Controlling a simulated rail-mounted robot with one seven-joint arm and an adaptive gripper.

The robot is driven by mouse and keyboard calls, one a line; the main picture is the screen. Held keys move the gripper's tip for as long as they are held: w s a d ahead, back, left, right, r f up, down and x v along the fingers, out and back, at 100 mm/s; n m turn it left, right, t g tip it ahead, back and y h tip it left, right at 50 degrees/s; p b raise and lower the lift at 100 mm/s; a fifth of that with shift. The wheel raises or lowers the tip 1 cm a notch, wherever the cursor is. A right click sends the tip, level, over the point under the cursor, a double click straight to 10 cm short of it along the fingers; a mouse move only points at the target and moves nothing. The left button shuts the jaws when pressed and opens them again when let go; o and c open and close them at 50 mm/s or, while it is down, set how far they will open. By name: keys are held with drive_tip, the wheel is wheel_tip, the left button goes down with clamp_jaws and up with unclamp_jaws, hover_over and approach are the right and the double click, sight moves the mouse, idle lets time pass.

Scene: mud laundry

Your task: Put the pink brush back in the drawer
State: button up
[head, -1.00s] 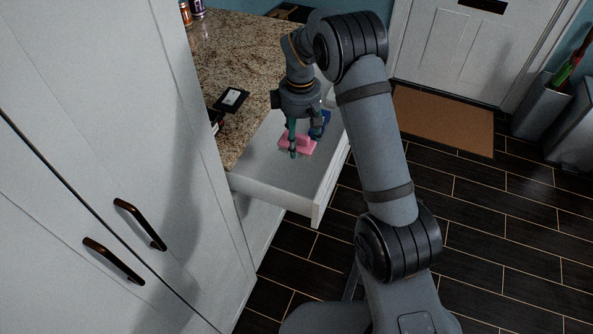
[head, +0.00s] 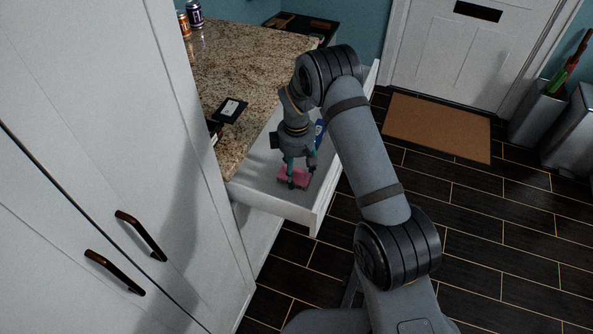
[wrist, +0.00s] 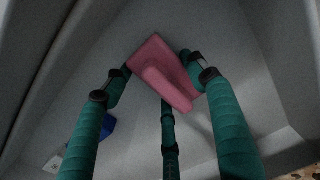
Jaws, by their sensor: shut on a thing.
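The pink brush (head: 293,178) is inside the open white drawer (head: 283,204), near its front end. My gripper (head: 299,172) points down into the drawer and is shut on the brush. The brush is low, close to the drawer floor; I cannot tell whether it touches it. The bristle side is hidden.
A blue item (head: 320,132) lies farther back in the drawer and also shows in the wrist view (wrist: 107,127). The granite counter (head: 235,60) holds a dark card-like object (head: 230,110) and cans (head: 194,14). A tall white cabinet stands left.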

drive_tip(key=shift+f, duration=0.15)
drive_tip(key=o, duration=1)
drive_tip(key=shift+o, duration=0.5)
wheel_tip(320, 180, up, 12)
drive_tip(key=shift+b, duration=0.35)
drive_tip(key=shift+o, duration=0.4)
